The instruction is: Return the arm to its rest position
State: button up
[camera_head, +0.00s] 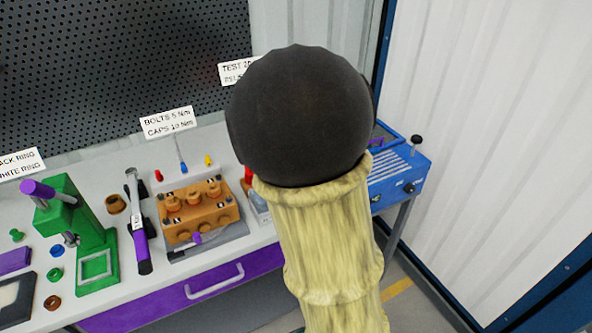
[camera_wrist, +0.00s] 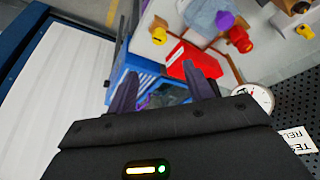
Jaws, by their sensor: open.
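My gripper (camera_wrist: 163,72) shows in the wrist view with its two dark fingers apart and nothing between them. It hangs above a blue slatted unit and a red object, not visibly touching either. In the head view my arm, with a pale yellow sleeve and a large black rounded part, rises in front of the bench's right end. It hides the gripper in that view.
The white bench carries an orange pump block (camera_head: 197,212), a torque wrench (camera_head: 138,220) and a green press (camera_head: 85,235). The blue slatted unit (camera_head: 398,178) stands at the right. A pressure gauge (camera_wrist: 255,97) and a red object (camera_wrist: 192,62) are near the gripper. A white wall is close.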

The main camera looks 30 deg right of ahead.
dwell(0.3)
jog(key=s+a+f+n+y+p, duration=0.1)
jog(key=s+a+n+y+p, duration=0.2)
jog(key=s, duration=1)
jog(key=a+n+p, duration=0.2)
jog(key=a+n, duration=0.3)
jog(key=a, duration=0.2)
jog(key=shift+s+a+f+n+g, duration=0.2)
jog(key=shift+a+f+n+g, duration=0.1)
jog(key=shift+a+n, duration=0.1)
